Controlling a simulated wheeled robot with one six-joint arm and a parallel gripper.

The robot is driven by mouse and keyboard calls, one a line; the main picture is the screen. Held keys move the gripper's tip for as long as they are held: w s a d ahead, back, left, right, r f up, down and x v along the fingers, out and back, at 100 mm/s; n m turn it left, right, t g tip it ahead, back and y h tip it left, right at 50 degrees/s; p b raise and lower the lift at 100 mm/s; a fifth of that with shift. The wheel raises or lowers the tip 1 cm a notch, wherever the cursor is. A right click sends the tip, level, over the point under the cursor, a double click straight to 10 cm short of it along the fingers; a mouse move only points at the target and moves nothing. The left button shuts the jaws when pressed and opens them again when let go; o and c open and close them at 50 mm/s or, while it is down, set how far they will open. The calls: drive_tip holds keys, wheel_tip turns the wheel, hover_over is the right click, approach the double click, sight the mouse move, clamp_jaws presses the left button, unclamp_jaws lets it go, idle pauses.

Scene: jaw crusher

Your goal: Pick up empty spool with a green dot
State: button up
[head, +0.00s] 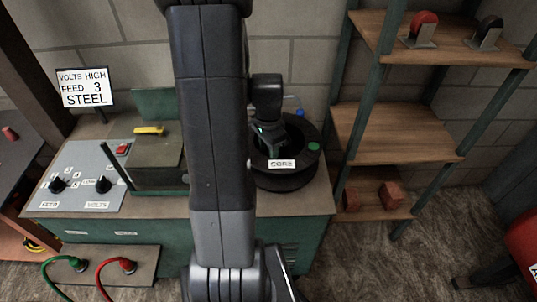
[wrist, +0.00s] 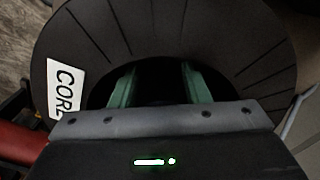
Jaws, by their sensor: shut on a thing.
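The black spool (head: 287,183) stands on the right part of the green machine bench in the head view. It bears a white CORE label (head: 281,164) and a green dot (head: 314,147) on its upper flange. My gripper (head: 268,140) is over the spool's middle, partly hidden by my arm. In the wrist view the spool's dark flange (wrist: 100,38) fills the upper part, with the CORE label at left. The green fingers of my gripper (wrist: 160,85) reach in at the dark centre and are shut on the spool. Their contact points are hidden in shadow.
A feed box (head: 155,165) and a panel with knobs (head: 82,175) are left of my arm. A wooden shelf rack (head: 395,132) stands close on the right. A sign (head: 85,87) reads VOLTS HIGH, FEED 3, STEEL. A small blue item (head: 299,112) shows behind the spool.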

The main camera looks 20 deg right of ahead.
wheel_tip(320, 180, up, 15)
clamp_jaws()
drive_tip(key=shift+c, duration=0.8)
unclamp_jaws()
drive_tip(key=o, duration=1.7)
